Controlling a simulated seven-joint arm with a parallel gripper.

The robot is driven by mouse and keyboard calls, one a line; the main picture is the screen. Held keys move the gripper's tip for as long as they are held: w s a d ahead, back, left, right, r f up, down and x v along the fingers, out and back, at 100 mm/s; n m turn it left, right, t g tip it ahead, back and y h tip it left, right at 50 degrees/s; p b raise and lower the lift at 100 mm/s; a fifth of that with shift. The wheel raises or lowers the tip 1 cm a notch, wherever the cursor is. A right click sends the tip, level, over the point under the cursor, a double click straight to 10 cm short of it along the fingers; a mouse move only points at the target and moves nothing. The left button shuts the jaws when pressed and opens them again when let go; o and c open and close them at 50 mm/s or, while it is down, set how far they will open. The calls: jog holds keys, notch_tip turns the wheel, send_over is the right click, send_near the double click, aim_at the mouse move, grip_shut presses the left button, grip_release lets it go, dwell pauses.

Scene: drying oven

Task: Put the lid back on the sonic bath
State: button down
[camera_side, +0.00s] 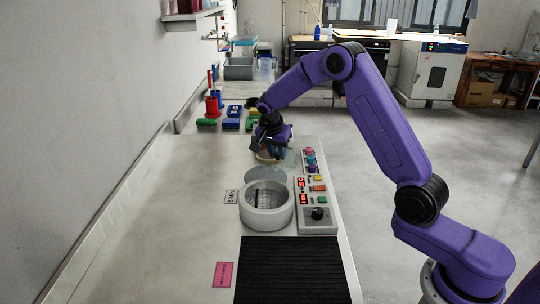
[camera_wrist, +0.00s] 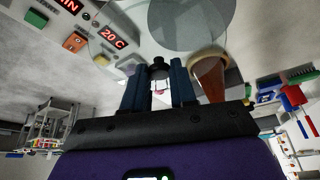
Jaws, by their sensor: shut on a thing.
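The sonic bath (camera_side: 267,218) is a round white tub on the bench, open at the top, with a dark item visible inside. My gripper (camera_side: 270,147) is behind the bath, above the bench. In the wrist view my gripper (camera_wrist: 160,85) is shut on the dark knob (camera_wrist: 160,66) of the lid. The lid (camera_wrist: 120,35) is a clear, faint disc spreading beyond the fingers; in the side view its pale edge (camera_side: 290,160) shows right of the gripper. The lid is apart from the bath; its exact height and tilt are hard to tell.
A grey-blue disc (camera_side: 265,175) lies just behind the bath. A control panel (camera_side: 316,205) with buttons and red displays stands right of it. A brown, tapered thing (camera_wrist: 209,78) is beside the fingers. A black ribbed mat (camera_side: 292,268) lies in front; the bench's left is clear.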

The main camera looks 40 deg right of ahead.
aim_at(290, 169)
jog(key=s+r, duration=0.1)
jog(key=s, duration=0.1)
jog(key=s+r, duration=0.1)
jog(key=s, duration=0.1)
jog(key=s+a+r, duration=0.1)
jog(key=s, duration=0.1)
jog(key=shift+s, duration=0.3)
jog(key=shift+s+a+r, duration=0.1)
jog(key=shift+a, duration=0.3)
jog(key=a, duration=1)
jog(key=shift+d+f, duration=0.1)
jog(key=shift+f, duration=2.65)
jog(key=shift+f, duration=0.2)
jog(key=shift+c, duration=1.7)
grip_release()
jog(key=shift+r, duration=0.15)
